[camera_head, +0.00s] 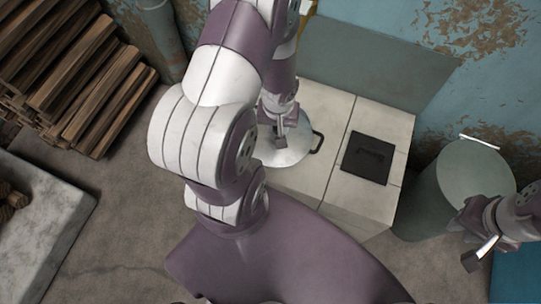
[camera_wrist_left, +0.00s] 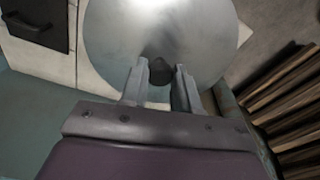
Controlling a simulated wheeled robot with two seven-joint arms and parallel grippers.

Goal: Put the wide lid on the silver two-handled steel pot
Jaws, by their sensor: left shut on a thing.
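The wide silver lid (camera_head: 290,155) is a round metal disc in the head view, partly covered by my left arm. It fills the top of the left wrist view (camera_wrist_left: 160,25). My left gripper (camera_head: 280,130) is shut on the lid's dark knob (camera_wrist_left: 160,70), which sits between its two fingers. A dark loop handle (camera_head: 318,141) of the steel pot sticks out at the lid's right edge. The pot's body is hidden, so I cannot tell whether the lid touches its rim. My right gripper (camera_head: 480,256) is at the far right, away from the pot; its finger gap is unclear.
The pale tiled stove top (camera_head: 338,118) has a dark square plate (camera_head: 367,158) to the right of the lid. A grey-green bin with a round lid (camera_head: 474,172) stands further right. Stacked firewood (camera_head: 80,65) is at the left, with a stone trough (camera_head: 45,215) below it.

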